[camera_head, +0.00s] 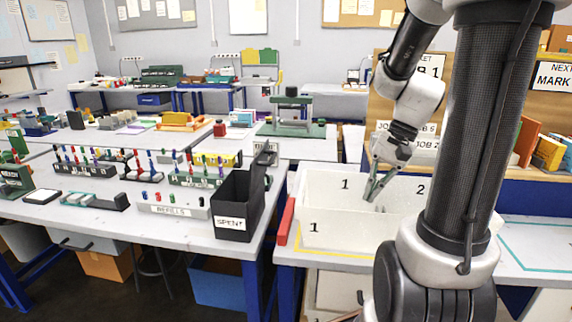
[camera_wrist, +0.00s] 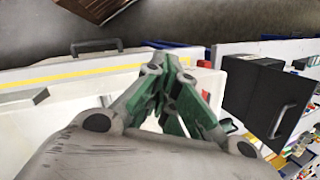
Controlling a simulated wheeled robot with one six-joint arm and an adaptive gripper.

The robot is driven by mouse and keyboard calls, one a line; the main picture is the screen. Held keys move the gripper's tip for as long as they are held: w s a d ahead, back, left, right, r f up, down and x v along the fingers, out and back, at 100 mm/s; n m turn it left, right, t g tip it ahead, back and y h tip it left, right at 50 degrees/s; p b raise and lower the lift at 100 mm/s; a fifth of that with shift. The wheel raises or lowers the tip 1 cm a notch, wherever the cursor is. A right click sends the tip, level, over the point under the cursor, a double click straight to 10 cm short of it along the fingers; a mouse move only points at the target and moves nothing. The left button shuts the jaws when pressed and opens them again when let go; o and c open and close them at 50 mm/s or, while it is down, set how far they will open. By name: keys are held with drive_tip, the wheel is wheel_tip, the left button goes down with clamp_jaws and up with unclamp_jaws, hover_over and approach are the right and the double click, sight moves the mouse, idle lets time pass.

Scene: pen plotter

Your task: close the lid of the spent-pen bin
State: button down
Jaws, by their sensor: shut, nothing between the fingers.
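The spent-pen bin (camera_head: 232,212) is a black box with a white "SPENT" label, at the right front corner of the left table. Its black lid (camera_head: 258,178) stands raised along the bin's right side, so the bin is open. In the wrist view a black panel (camera_wrist: 262,88) with a grey handle (camera_wrist: 282,122) shows at the right; I cannot tell lid from bin wall there. My gripper (camera_head: 371,190) is shut and empty, pointing down over the white tray, to the right of the bin and apart from it. Its green fingers (camera_wrist: 168,85) meet in the wrist view.
The white two-compartment tray (camera_head: 312,228) with a red end piece (camera_head: 286,222) stands on the right table. A refills rack (camera_head: 172,208) and pen racks (camera_head: 85,168) stand left of the bin. A gap separates the two tables at the front.

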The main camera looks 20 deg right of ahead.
drive_tip(key=w+f+m+t+y, duration=0.3)
drive_tip(key=w+m+y, duration=0.1)
drive_tip(key=w+m, duration=0.55)
drive_tip(key=w+a+r+m+t+y, duration=0.2)
drive_tip(key=w+r+m, duration=0.35)
drive_tip(key=w, duration=0.25)
drive_tip(key=shift+n, duration=0.4)
drive_tip(key=x, duration=0.9)
drive_tip(key=shift+a, duration=0.4)
drive_tip(key=shift+w+a+r, duration=0.3)
drive_tip(key=shift+w+a, duration=0.2)
drive_tip(key=shift+a, duration=0.3)
drive_tip(key=shift+w+a+r, duration=0.3)
drive_tip(key=shift+w+a, duration=0.15)
drive_tip(key=shift+a, duration=0.4)
drive_tip(key=shift+r, duration=0.15)
drive_tip(key=shift+w+a+r, duration=0.15)
drive_tip(key=shift+a+r, duration=0.05)
